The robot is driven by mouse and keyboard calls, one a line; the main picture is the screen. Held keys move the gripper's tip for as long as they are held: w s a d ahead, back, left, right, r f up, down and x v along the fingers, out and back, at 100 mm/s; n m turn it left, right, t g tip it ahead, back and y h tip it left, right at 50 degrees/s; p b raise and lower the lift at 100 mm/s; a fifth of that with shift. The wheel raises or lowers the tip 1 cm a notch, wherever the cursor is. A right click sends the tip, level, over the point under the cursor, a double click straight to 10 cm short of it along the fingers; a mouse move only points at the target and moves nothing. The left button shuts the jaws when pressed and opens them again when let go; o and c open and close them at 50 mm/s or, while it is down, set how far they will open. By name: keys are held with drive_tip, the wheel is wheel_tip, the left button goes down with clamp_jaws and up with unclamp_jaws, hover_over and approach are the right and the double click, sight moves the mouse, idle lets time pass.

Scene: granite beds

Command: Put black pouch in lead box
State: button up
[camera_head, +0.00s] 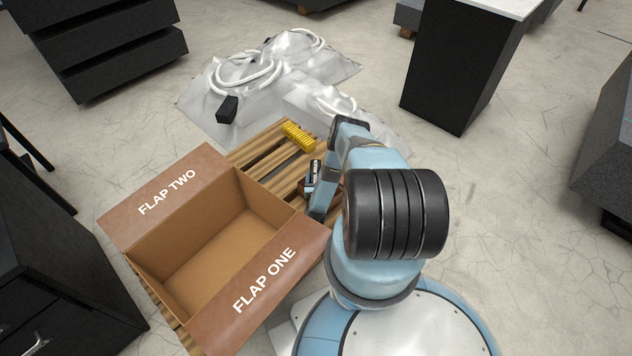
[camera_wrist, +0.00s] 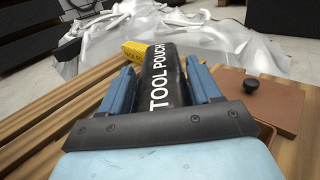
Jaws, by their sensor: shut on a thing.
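The black pouch, lettered "TOOL POUCH" (camera_wrist: 163,75), is between the two blue fingers of my gripper (camera_wrist: 158,88), which is shut on it. In the head view my gripper (camera_head: 318,190) is over the slatted wood, right of the open cardboard box (camera_head: 205,235). That box has its flaps "FLAP ONE" and "FLAP TWO" folded out and looks empty inside. No lettering reads "lead box". A reddish-brown flat piece with a black knob (camera_wrist: 265,100) lies right of my gripper in the wrist view. A brown edge (camera_wrist: 267,138) shows below it, mostly hidden by my gripper.
A yellow block (camera_head: 298,136) lies on the wooden slats (camera_head: 262,150); it also shows behind the pouch in the wrist view (camera_wrist: 134,50). Behind are clear plastic sheeting with white hoses (camera_head: 270,75) and a small black block (camera_head: 227,110). Dark granite blocks (camera_head: 465,65) stand around.

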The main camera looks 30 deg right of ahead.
drive_tip(key=shift+f, duration=1.2)
drive_tip(key=o, duration=1.3)
drive_tip(key=shift+s, duration=0.1)
